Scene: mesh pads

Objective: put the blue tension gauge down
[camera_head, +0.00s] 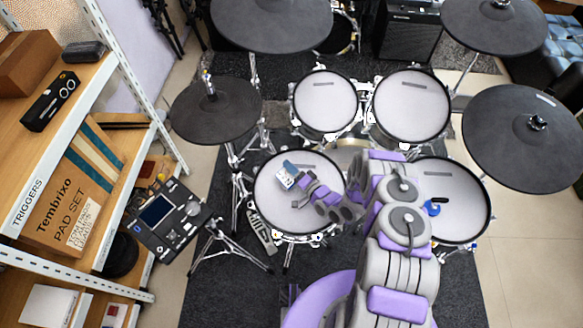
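The blue tension gauge (286,175), a small boxy thing with a pale face, is at the tip of my gripper (298,183). My gripper looks shut on its near right side. Both are over the left snare-sized mesh pad (278,210), left of its middle top. I cannot tell whether the gauge touches the pad's white head. My arm reaches in from the lower right and hides part of that pad's right edge.
A small blue round thing with a black part (432,208) lies on the right mesh pad (460,220). Two mesh toms (325,105) stand behind. Dark cymbal pads (216,110) surround the kit. A drum module (165,215) and a shelf (110,90) are at left.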

